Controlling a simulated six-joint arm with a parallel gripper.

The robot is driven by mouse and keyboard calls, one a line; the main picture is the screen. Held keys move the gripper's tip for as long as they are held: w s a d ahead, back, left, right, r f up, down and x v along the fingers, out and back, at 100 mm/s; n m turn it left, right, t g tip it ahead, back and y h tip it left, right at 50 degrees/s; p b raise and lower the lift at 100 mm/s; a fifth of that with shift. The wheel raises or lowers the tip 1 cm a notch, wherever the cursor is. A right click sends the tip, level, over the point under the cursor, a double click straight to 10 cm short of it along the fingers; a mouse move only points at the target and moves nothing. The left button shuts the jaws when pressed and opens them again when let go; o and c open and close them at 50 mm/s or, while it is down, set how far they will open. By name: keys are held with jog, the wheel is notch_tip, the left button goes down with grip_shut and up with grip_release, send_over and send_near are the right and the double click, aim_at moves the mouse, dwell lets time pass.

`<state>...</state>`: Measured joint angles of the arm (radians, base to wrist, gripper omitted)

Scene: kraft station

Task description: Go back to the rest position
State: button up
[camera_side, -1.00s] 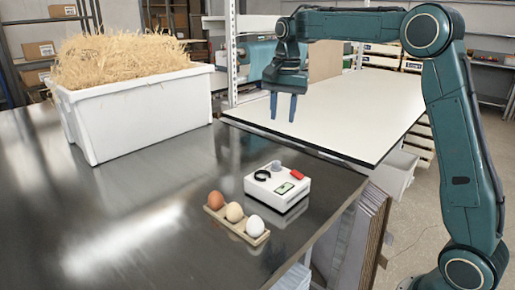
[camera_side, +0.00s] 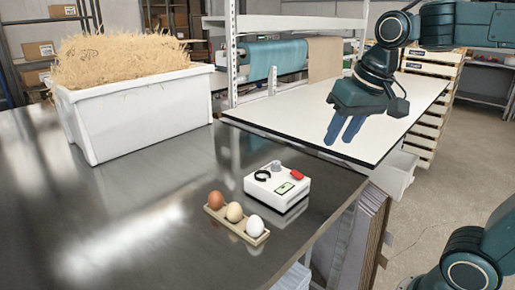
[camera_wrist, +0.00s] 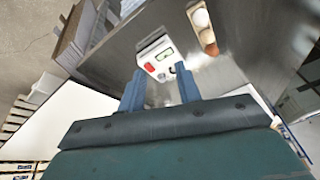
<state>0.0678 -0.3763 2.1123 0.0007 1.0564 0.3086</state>
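My gripper (camera_side: 345,130) hangs tilted in the air above the white-topped table in the side view, apart from everything. Its two blue fingers are spread with nothing between them. In the wrist view my gripper (camera_wrist: 160,90) shows both fingers apart and empty, pointing toward the steel table.
A white device (camera_side: 278,188) with a red button stands near the steel table's (camera_side: 150,190) right edge. Beside it a wooden holder (camera_side: 237,225) bears three eggs: brown, beige and white. A white bin of straw (camera_side: 140,110) stands at the back left. Shelving (camera_side: 232,60) rises behind.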

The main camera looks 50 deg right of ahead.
jog(key=s+a+f+n+t, duration=0.1)
jog(key=s+f+n, duration=0.3)
jog(key=s, duration=0.5)
jog(key=shift+s+a+f+t, duration=0.3)
jog(key=shift+a+f, duration=0.15)
jog(key=shift+f, duration=0.4)
